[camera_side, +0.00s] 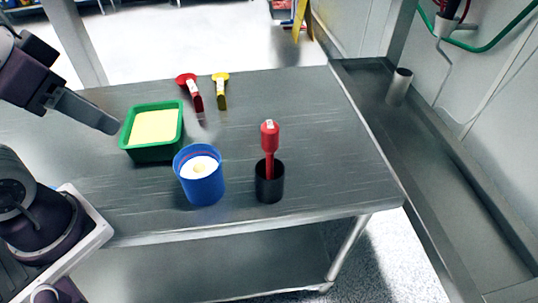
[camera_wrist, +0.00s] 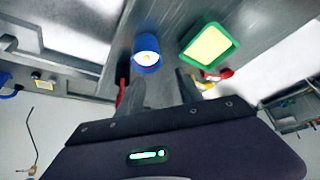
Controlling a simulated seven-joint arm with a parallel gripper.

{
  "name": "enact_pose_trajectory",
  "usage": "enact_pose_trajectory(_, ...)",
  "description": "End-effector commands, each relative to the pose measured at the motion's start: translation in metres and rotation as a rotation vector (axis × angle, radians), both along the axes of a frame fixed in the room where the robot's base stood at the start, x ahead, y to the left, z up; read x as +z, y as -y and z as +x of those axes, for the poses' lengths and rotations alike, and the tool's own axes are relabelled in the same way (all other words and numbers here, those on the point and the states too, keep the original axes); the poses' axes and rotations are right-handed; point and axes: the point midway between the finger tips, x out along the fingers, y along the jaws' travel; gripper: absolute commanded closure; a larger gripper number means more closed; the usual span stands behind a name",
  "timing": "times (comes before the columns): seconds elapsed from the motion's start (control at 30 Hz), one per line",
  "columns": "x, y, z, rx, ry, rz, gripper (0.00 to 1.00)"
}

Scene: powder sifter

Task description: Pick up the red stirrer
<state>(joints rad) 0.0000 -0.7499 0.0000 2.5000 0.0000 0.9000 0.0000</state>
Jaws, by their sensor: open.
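The red stirrer (camera_side: 270,137) stands upright in a small black cup (camera_side: 269,189) near the front of the metal table, its handle up. In the wrist view a red strip of the stirrer (camera_wrist: 121,93) shows left of my left finger, with its lower part hidden. My gripper (camera_side: 108,124) is at the left in the side view, above the table and well away from the stirrer. The wrist view shows my gripper (camera_wrist: 161,88) with two fingers apart and nothing between them.
A blue cup (camera_side: 202,190) with pale contents stands just left of the black cup. A green tray (camera_side: 151,154) of yellow powder is near my gripper. The table's right side is clear.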

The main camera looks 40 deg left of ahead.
Motion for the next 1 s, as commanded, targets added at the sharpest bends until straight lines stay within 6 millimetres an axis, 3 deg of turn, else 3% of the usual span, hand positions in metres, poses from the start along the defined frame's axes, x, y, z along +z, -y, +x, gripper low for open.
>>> enact_pose_trajectory(0.07, 0.000, 0.000, 0.000, 0.000, 0.000, 0.000, 0.57)
enact_pose_trajectory(0.13, 0.000, 0.000, 0.000, 0.000, 0.000, 0.000, 0.48)
enact_pose_trajectory(0.47, 0.003, 0.001, 0.004, -0.020, -0.009, 0.007, 0.48)
enact_pose_trajectory(0.57, 0.016, 0.011, 0.029, -0.153, -0.072, 0.055, 0.48)
enact_pose_trajectory(0.7, 0.026, 0.052, 0.098, -0.519, -0.221, 0.166, 0.48)
enact_pose_trajectory(0.83, 0.004, 0.105, 0.153, -0.850, -0.339, 0.241, 0.48)
enact_pose_trajectory(0.9, -0.013, 0.130, 0.172, -0.986, -0.382, 0.265, 0.48)
enact_pose_trajectory(1.0, -0.031, 0.152, 0.186, -1.107, -0.420, 0.283, 0.48)
